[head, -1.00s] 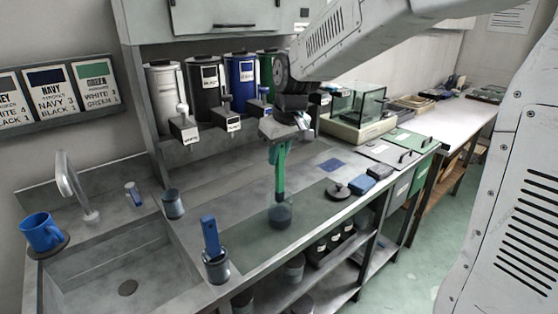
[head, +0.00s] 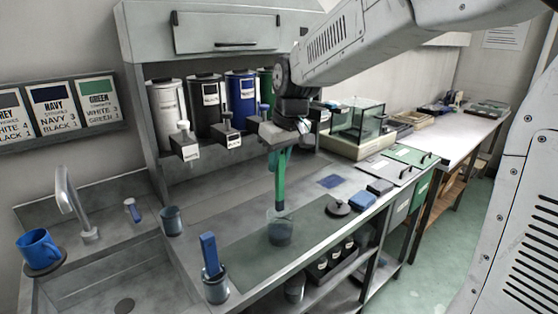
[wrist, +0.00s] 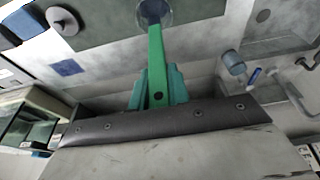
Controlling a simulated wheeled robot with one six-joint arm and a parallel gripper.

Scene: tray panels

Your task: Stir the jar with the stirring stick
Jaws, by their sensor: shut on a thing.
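The jar (head: 280,232) stands upright on the dark mat of the counter and looks clear with dark contents low inside. It also shows in the wrist view (wrist: 170,12). The green stirring stick (head: 280,180) points down, its lower end inside the jar. In the wrist view the stick (wrist: 156,60) runs from my fingers to the jar. My gripper (wrist: 157,95) is shut on the upper part of the stick, above the jar. The stick's tip inside the jar is hard to make out.
A grey pot with a blue-handled tool (head: 213,270) stands left of the jar. A round dark lid (head: 338,208) and blue blocks (head: 370,194) lie to the right. Paint dispensers (head: 205,105) line the back. The sink (head: 100,285) is at left, with a blue mug (head: 38,246).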

